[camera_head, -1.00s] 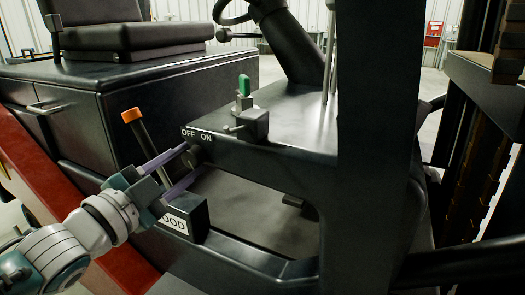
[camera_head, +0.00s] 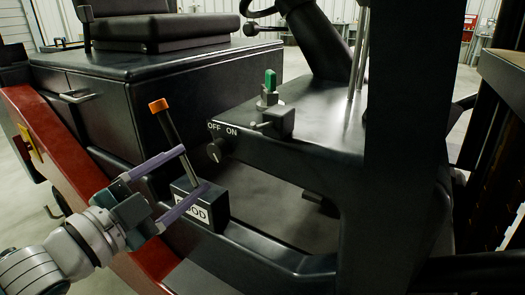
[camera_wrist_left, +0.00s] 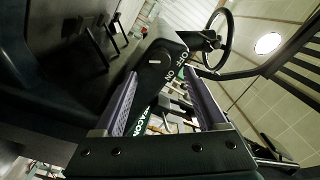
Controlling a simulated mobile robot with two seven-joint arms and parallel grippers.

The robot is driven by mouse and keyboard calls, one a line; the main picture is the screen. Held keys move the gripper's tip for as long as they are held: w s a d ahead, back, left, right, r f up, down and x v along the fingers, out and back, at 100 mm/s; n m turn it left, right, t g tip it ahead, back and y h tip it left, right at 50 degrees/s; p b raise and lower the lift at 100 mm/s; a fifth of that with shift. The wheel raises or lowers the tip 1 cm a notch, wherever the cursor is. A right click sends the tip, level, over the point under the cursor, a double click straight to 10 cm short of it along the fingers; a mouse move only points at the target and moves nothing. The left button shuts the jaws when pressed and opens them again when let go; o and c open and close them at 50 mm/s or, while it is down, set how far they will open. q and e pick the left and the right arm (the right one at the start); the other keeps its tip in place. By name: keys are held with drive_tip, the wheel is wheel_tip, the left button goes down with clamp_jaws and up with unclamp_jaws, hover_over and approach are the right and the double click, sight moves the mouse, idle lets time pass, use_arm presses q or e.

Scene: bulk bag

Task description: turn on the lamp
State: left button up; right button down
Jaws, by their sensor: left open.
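A round dark knob (camera_head: 215,151) sits on the front face of the dark console under the white words OFF and ON. In the left wrist view the knob (camera_wrist_left: 154,62) shows a small pale mark near those words; I cannot tell surely which word it points at. My left gripper (camera_head: 195,168) is open and empty. Its purple fingers are left of the knob and apart from it in the head view. In the left wrist view the gripper (camera_wrist_left: 161,75) has the knob between and beyond its fingertips. I cannot pick out the lamp itself. My right gripper is out of view.
An orange-topped lever (camera_head: 158,106) rises behind my fingers from a black box (camera_head: 200,205) with a partly hidden label. A green-topped switch (camera_head: 270,80) stands on the console (camera_head: 320,120). A black seat (camera_head: 160,38) is at upper left, and a thick dark post (camera_head: 405,130) at right.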

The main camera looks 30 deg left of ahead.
use_arm(q)
drive_tip(key=shift+s+a, duration=0.15)
drive_tip(key=shift+s, duration=1.75)
